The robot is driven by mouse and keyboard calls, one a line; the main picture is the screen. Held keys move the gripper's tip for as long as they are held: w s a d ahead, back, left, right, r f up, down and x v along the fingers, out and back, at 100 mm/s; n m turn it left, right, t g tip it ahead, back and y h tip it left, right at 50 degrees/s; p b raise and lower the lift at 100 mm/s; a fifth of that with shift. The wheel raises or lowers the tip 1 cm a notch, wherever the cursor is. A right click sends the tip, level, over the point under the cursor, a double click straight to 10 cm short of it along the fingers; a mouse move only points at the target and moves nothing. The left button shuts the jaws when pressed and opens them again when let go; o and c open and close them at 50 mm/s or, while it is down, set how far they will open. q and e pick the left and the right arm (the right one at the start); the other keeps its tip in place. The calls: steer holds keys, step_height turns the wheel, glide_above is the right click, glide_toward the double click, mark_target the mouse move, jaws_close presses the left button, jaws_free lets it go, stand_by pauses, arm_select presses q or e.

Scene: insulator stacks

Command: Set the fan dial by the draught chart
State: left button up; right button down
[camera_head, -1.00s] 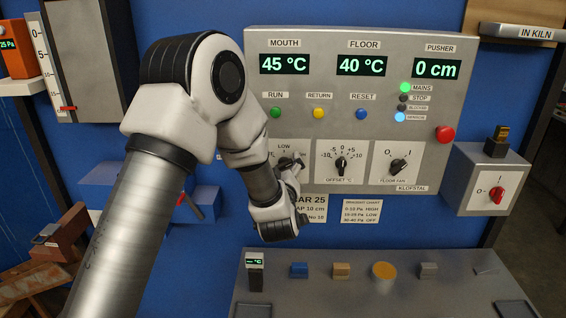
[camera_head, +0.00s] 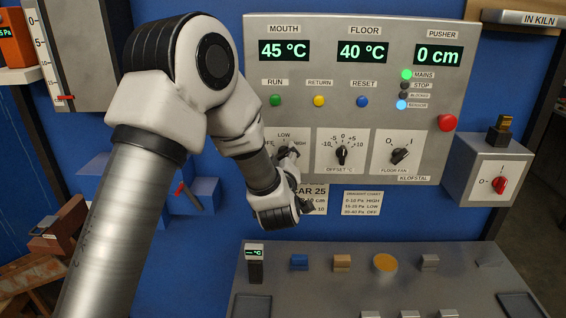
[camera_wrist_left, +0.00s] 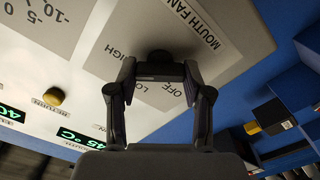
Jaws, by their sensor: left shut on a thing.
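The mouth fan dial (camera_wrist_left: 160,62) is a black knob on a white plate marked OFF, LOW and HIGH. My left gripper (camera_wrist_left: 158,76) is shut on it, one finger on each side. In the head view the left gripper (camera_head: 287,155) is at the panel's lower left and partly covers the dial. Which mark the dial's pointer faces is hidden. The draught chart (camera_head: 362,203) hangs below the panel and reads 0-10 Pa HIGH, 15-25 Pa LOW, 30-40 Pa OFF. An orange draught gauge (camera_head: 14,46) is cut off at the left edge; its reading ends in "5 Pa". My right gripper is out of view.
Beside the dial are the offset knob (camera_head: 342,154) and the floor fan knob (camera_head: 400,155). A red button (camera_head: 447,123) and a switch box (camera_head: 487,170) are to the right. A grey desk (camera_head: 345,283) with several small controls stands below.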

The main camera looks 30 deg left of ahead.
arm_select(q)
steer(key=shift+a+n+b, duration=0.1)
steer(key=shift+n+b, duration=5.2)
steer(key=shift+b, duration=1.8)
steer(key=o, duration=1.2)
steer(key=shift+f, duration=0.1)
steer(key=shift+c, duration=0.2)
steer(key=v, duration=0.7)
steer(key=shift+s, duration=0.25)
